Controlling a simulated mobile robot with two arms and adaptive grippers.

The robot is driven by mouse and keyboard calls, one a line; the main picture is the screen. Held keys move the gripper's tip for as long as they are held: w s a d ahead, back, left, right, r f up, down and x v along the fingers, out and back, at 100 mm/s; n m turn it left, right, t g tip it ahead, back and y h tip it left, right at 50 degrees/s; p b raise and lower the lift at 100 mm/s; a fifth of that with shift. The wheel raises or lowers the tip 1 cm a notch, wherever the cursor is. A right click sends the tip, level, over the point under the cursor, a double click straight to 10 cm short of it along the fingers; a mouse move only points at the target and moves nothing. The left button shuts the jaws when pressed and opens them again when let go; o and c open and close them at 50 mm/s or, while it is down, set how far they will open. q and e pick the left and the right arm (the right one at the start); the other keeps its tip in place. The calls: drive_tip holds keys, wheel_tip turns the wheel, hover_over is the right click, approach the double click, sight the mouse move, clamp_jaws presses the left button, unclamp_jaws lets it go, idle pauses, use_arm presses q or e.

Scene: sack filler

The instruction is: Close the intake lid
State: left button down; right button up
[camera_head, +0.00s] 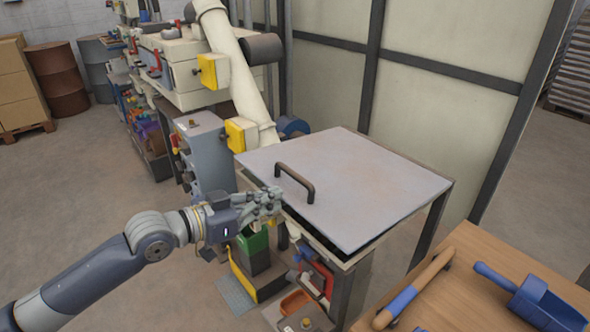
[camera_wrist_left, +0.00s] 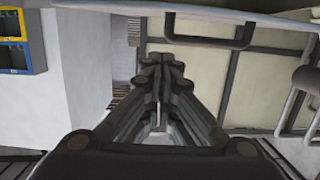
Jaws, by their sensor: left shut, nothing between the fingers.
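The intake lid (camera_head: 345,185) is a flat light-grey panel on top of a dark-legged frame. A dark gap shows under its front right edge; I cannot tell how far it is tilted. Its dark bar handle (camera_head: 295,183) stands near the left edge. My left gripper (camera_head: 277,203) is shut and empty, just beside the lid's front left edge and below the handle. Contact with the lid cannot be told. In the left wrist view the shut fingers (camera_wrist_left: 161,68) point ahead, with the lid's edge (camera_wrist_left: 215,13) and the handle (camera_wrist_left: 208,43) above them. My right gripper is not in view.
A wooden table (camera_head: 485,262) at the lower right holds a blue scoop (camera_head: 535,302) and a wooden-handled tool (camera_head: 414,290). A beige sloping tube (camera_head: 241,75) rises behind the lid. A green bin (camera_head: 252,243) stands below my gripper. Open floor lies to the left.

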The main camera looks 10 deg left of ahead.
use_arm(q)
drive_tip(key=shift+g+y, duration=0.5)
drive_tip(key=shift+g, duration=0.3)
drive_tip(key=p+x, duration=0.2)
drive_tip(key=x, duration=0.1)
drive_tip(key=a+p+x, duration=0.1)
drive_tip(key=p+x, duration=0.1)
drive_tip(key=w+p+x, duration=0.1)
drive_tip(key=p+x, duration=0.1)
drive_tip(key=x, duration=0.1)
drive_tip(key=shift+w+f+p, duration=0.2)
drive_tip(key=shift+f+p, duration=0.1)
drive_tip(key=shift+p, duration=0.05)
drive_tip(key=shift+s+f, duration=0.1)
drive_tip(key=shift+f, duration=0.25)
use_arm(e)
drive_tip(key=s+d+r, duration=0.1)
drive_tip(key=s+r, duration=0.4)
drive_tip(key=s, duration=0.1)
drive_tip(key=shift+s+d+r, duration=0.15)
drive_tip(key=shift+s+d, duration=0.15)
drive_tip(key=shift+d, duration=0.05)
